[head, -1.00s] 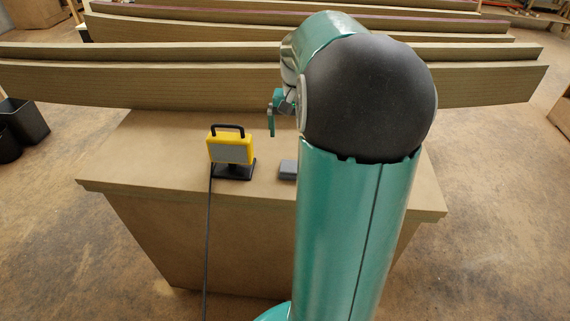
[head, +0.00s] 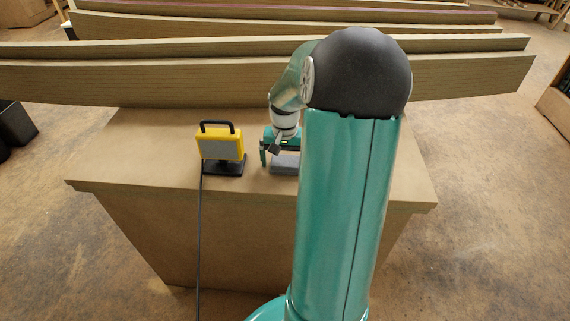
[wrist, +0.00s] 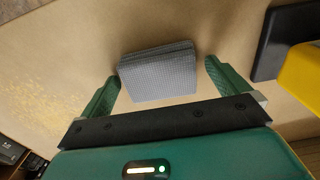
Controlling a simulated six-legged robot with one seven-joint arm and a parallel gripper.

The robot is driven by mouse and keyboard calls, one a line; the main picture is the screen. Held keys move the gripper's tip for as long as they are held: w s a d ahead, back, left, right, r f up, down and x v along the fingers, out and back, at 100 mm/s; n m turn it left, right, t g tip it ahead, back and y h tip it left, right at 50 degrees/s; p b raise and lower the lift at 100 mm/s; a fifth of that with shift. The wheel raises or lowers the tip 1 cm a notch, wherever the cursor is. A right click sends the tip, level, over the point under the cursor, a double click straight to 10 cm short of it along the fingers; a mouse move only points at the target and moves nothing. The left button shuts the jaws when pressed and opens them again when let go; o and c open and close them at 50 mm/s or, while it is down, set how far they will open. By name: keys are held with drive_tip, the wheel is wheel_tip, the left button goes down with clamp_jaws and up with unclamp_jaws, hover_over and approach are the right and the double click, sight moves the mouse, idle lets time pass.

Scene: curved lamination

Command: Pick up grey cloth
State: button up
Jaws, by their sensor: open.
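The grey cloth (wrist: 158,72) is a folded, textured pad lying on the brown bench top. In the wrist view it lies between and just beyond my two green fingers, with a gap on each side. My gripper (wrist: 162,82) is open and empty. In the head view the cloth (head: 285,168) shows partly, just below my gripper (head: 272,155). My own arm hides its right part there.
A yellow work lamp (head: 220,143) on a black base stands left of the cloth, its cable running down the bench front. Long curved laminated beams (head: 150,80) lie across behind. The bench top's left part (head: 130,160) is clear.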

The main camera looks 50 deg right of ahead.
sight(285, 160)
drive_tip(key=c, duration=1)
drive_tip(key=shift+o, duration=0.2)
drive_tip(key=shift+r, duration=0.45)
wheel_tip(285, 160, up, 2)
drive_tip(key=shift+r, duration=0.1)
drive_tip(key=s+r, duration=0.3)
drive_tip(key=s+d+r, duration=0.1)
drive_tip(key=r, duration=0.1)
drive_tip(key=shift+s+r, duration=0.15)
drive_tip(key=s+d+r, duration=0.1)
drive_tip(key=s+r, duration=0.3)
drive_tip(key=s, duration=0.5)
drive_tip(key=shift+s+d+r, duration=0.25)
drive_tip(key=shift+d+r, duration=0.05)
drive_tip(key=shift+r, duration=0.05)
